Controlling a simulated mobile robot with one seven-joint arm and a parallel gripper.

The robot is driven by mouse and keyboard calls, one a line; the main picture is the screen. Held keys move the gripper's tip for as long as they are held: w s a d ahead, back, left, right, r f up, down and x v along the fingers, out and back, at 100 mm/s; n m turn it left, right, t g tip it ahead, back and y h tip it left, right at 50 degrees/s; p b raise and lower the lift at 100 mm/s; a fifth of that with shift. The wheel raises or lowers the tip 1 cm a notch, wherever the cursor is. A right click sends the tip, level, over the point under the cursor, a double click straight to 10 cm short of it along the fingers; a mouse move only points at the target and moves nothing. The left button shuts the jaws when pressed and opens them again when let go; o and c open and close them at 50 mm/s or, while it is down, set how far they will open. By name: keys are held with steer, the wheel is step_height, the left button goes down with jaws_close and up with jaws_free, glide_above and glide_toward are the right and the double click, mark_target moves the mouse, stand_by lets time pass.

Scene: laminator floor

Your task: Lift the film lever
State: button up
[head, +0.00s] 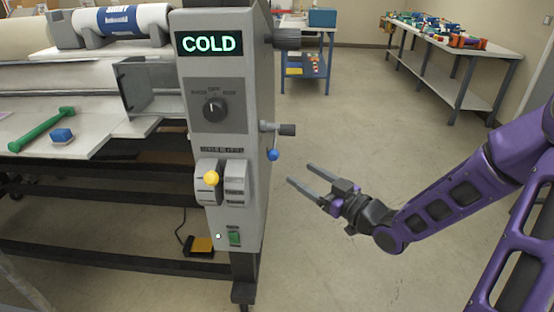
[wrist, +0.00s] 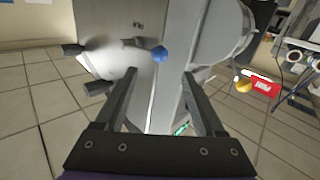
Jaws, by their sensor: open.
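The laminator's end cabinet (head: 221,130) stands left of centre in the head view, with a lit COLD display (head: 209,43). A lever with a blue ball (head: 273,154) sticks out from its right side; I cannot tell if this is the film lever. A yellow-knobbed lever (head: 211,178) is on the front panel. My gripper (head: 300,174) is open and empty, to the right of the blue ball and apart from it. In the wrist view the blue ball (wrist: 160,55) shows beyond and between the fingertips (wrist: 159,75).
A dark selector dial (head: 214,109) and a green switch (head: 234,238) are on the panel. A cluttered bench (head: 460,52) stands at the back right. Floor around my gripper is clear.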

mark_target(276, 158)
steer(key=x, duration=1)
steer(key=shift+w+a+b, duration=0.1)
steer(key=shift+w+b, duration=0.1)
steer(key=shift+b, duration=0.15)
jaws_close()
steer(key=shift+s+a, duration=0.15)
stand_by(0.7)
